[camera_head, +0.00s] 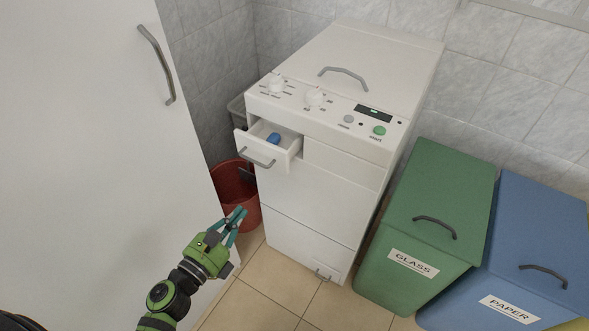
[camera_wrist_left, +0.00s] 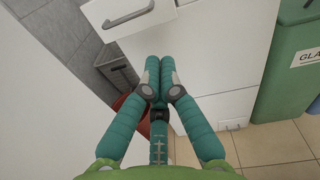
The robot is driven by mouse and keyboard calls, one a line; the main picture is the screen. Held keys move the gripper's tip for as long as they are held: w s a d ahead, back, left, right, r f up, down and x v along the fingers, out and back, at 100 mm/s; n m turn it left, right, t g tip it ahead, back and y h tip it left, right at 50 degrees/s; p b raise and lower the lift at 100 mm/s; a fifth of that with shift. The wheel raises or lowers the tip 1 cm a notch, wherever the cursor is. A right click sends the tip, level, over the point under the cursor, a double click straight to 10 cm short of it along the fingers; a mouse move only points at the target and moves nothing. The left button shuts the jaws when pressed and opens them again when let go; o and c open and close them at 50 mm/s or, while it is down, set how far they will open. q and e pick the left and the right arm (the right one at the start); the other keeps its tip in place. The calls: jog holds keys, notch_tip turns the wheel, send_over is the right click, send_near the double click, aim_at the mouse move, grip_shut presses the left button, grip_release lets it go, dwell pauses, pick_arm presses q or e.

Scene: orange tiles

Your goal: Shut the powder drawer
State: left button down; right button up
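The powder drawer (camera_head: 254,144) is a white drawer with a grey bar handle, at the upper left front of the white washing machine (camera_head: 335,190). It is pulled out, and a blue item (camera_head: 273,138) sits inside. In the left wrist view the drawer (camera_wrist_left: 101,12) shows at the top, with its handle. My left gripper (camera_head: 240,212) is in front of the machine, below the drawer and apart from it. In the left wrist view its teal fingers (camera_wrist_left: 160,62) meet at the tips, with nothing between them. My right gripper is not in view.
A red bin (camera_head: 236,190) stands left of the machine, behind my left gripper. A tall white door or cabinet with a handle (camera_head: 157,65) fills the left side. Green glass (camera_head: 432,205) and blue paper (camera_head: 530,240) bins stand at the right. Tiled floor (camera_head: 275,285) is open in front.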

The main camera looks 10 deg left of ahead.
pick_arm(q)
jog(key=r+m, duration=0.1)
jog(key=m, duration=0.1)
jog(key=p, duration=0.3)
send_near(281, 163)
jog(key=shift+h, duration=0.3)
jog(key=x, duration=0.5)
jog(key=shift+w+f, duration=0.1)
jog(key=shift+w, duration=0.25)
jog(key=shift+w+d+f, duration=0.1)
jog(key=shift+w+d, duration=0.15)
jog(key=shift+w, duration=0.45)
